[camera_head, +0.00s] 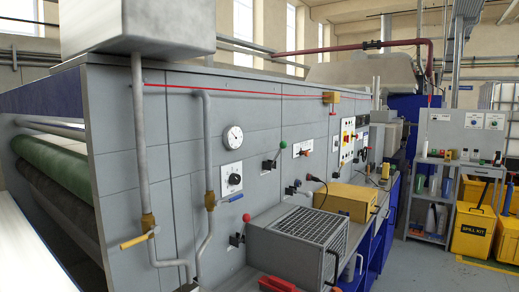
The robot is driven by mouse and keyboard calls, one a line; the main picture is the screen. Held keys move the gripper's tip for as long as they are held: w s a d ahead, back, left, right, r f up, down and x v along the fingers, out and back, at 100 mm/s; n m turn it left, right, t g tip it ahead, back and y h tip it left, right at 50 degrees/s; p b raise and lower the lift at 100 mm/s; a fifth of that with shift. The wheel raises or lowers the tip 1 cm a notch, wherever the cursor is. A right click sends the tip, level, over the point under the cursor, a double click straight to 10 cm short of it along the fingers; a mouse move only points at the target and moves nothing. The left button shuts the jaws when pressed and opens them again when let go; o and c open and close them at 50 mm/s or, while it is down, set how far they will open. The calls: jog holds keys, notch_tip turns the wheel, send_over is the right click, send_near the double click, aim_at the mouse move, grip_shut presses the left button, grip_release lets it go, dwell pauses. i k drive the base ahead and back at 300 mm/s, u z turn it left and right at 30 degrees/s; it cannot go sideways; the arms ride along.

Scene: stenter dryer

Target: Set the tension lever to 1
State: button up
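Several levers are on the grey machine panel, and I cannot tell which is the tension lever because the labels are too small to read. One lever with a red knob (246,217) is low on the panel, its knob up and to the right of its mount. A lever with a green knob (284,142) is higher up, also tilted up to the right. A lever with an orange handle (305,152) is on a white plate. My gripper is not in view.
A grey grated box (297,250) and a yellow box (344,201) stand in front of the lower panel. Clear floor (420,268) shows at lower right.

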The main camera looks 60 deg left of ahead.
aim_at(283, 144)
jog(key=u, duration=0.85)
jog(key=i, duration=0.95)
jog(key=u, duration=1.05)
